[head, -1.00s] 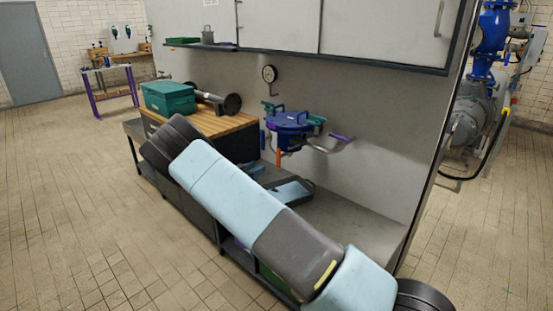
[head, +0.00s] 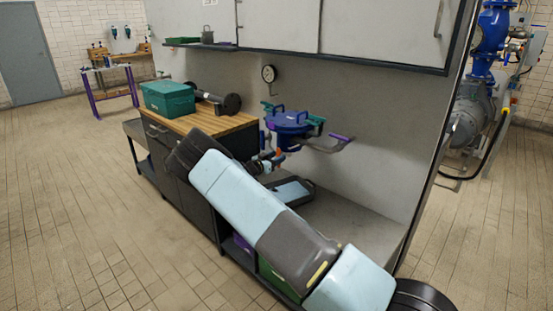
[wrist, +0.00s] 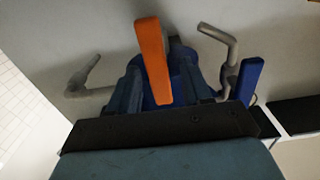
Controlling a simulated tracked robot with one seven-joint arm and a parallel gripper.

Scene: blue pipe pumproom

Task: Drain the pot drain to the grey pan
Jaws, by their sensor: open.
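In the wrist view the orange lever (wrist: 153,60) stands large in front of the blue pot body, in line with the space between my fingers. My gripper (head: 268,161) is open, close below the pot and beside the lever; I cannot tell whether it touches. The grey pan (head: 309,184) lies on the low grey counter below the pot, partly hidden by my arm.
A grey pipe with a purple end (head: 341,138) sticks out right of the pot. A wooden-topped cabinet (head: 217,124) with a teal box (head: 168,98) stands to the left. The counter's right part is clear.

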